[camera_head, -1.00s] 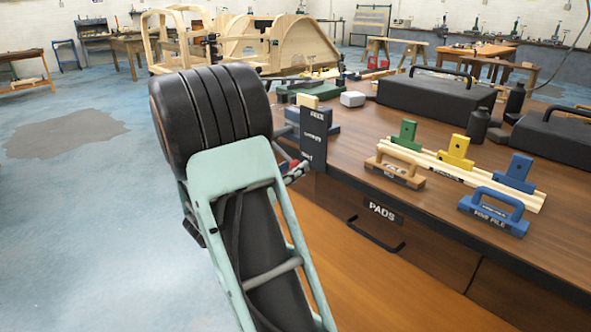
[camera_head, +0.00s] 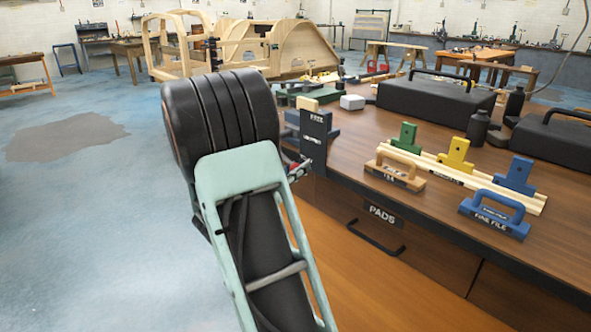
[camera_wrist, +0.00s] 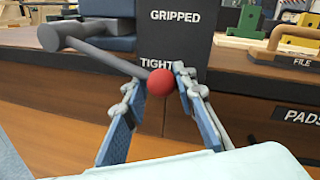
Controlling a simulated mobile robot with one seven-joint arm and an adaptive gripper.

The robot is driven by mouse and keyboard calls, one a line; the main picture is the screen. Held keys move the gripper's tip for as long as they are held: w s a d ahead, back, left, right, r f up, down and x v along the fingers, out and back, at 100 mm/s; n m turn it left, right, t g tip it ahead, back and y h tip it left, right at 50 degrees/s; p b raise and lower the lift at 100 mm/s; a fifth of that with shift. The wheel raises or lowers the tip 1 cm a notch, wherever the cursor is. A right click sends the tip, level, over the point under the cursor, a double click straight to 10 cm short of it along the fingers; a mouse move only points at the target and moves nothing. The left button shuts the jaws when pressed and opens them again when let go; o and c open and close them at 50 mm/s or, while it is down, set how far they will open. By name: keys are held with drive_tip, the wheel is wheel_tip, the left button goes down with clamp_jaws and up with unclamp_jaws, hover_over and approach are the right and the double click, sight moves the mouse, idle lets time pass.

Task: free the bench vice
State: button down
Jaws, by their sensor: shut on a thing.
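The bench vice (camera_head: 292,117) is a blue-grey body at the near left corner of the bench, partly hidden behind my arm. It also shows at the top of the wrist view (camera_wrist: 108,9). A dark board (camera_head: 314,142) beside it reads FREE at the top; the wrist view shows GRIPPED and TIGHT on it (camera_wrist: 178,40). A grey handle bar (camera_wrist: 105,56) slants down rightward from a thick grey screw end (camera_wrist: 50,37) to a red ball knob (camera_wrist: 159,82). My gripper (camera_wrist: 160,84) is shut on the knob, a finger on each side, in front of the board.
A PADS drawer with a handle (camera_head: 375,236) is in the bench front.

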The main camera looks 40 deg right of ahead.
drive_tip(key=shift+r, duration=0.3)
